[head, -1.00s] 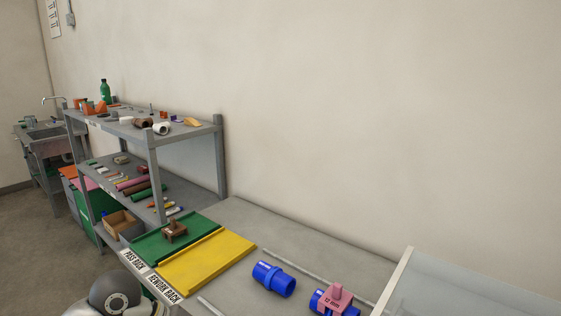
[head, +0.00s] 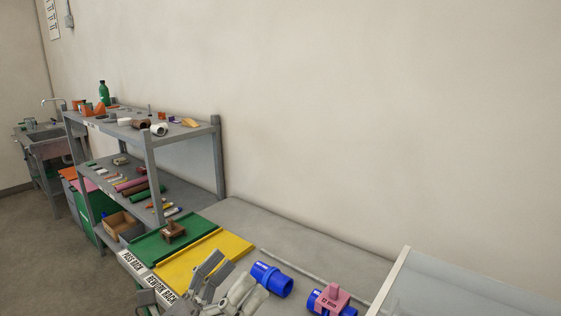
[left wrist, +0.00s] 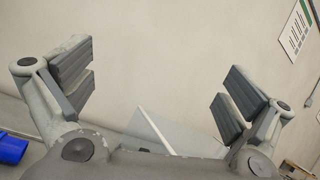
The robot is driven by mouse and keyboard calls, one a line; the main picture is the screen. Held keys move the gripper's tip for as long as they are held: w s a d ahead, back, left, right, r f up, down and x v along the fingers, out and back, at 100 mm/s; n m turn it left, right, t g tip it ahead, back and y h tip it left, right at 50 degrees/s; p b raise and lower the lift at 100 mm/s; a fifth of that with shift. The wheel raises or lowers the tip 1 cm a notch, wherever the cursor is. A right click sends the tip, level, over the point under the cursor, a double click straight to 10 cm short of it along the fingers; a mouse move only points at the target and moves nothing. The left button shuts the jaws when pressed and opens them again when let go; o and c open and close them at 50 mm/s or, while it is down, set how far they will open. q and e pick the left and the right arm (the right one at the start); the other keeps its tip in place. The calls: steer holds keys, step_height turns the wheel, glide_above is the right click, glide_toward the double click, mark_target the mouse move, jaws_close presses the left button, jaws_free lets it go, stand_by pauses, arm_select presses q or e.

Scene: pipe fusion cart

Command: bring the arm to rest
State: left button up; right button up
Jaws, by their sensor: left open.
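My left gripper (head: 224,278) shows at the bottom of the head view, over the front of the bench beside the yellow rack. It is open and empty, with its fingers pointing up. In the left wrist view its two fingers (left wrist: 155,92) stand wide apart with only wall and a clear panel between them. My right gripper is not in view.
A blue pipe fitting (head: 271,279) lies just right of my left gripper. Another blue fitting carries a pink clamp (head: 329,297). The yellow rack (head: 205,262) and green rack (head: 160,243) lie left, before a grey shelf unit (head: 150,165). A clear panel (head: 450,285) stands right.

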arm_select(q)
steer(key=w+a+f+n+t+y, duration=0.1)
steer(key=a+f+n+t+y, duration=0.15)
steer(key=n+y, duration=0.35)
steer(key=w+a+f+n+t+y, duration=0.1)
steer(key=w+a+n+t+y, duration=0.2)
steer(key=n, duration=0.5)
steer(key=s+a+f+n+g+y, duration=0.2)
steer(key=a+f+n+g+y, duration=0.25)
steer(key=f+n, duration=0.4)
steer(key=s+a+f+n+g+y, duration=0.3)
steer(key=a+f+n+y, duration=0.25)
steer(key=f+n, duration=0.3)
steer(key=s+d+f+n+g+h, duration=0.2)
steer(key=s+f+n+g, duration=0.75)
steer(key=s+f, duration=0.75)
steer(key=s+f+m+g, duration=0.1)
steer(key=s+f, duration=0.1)
steer(key=f, duration=1)
steer(key=s+f+m+g, duration=0.1)
steer(key=s+f+g, duration=0.1)
steer(key=f, duration=1)
steer(key=s+a+f+g, duration=0.1)
steer(key=s+a+f, duration=0.2)
steer(key=s+f, duration=1.4)
steer(key=shift+f+b, duration=0.2)
steer(key=shift+b, duration=0.1)
